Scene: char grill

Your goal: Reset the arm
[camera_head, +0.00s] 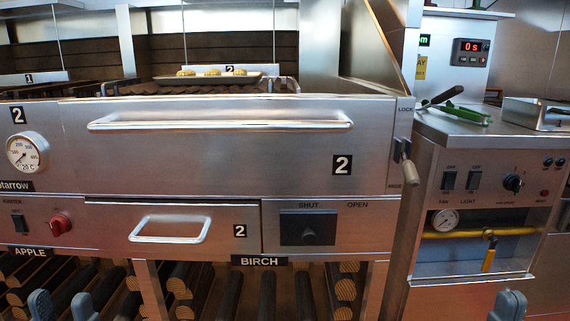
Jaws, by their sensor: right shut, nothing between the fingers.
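My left gripper (63,306) shows at the bottom left edge as two blue-grey fingertips set apart, with nothing seen between them. My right gripper (508,305) shows at the bottom right edge with its blue-grey fingertips together and nothing in them. Most of both arms is out of view.
The steel grill has a long upper handle (220,124), a drawer handle (170,229) and a shut/open slider (308,228). A tray of food (208,78) sits on top. Logs (230,295) lie below. Green tongs (455,108) rest on the right-hand unit (480,150).

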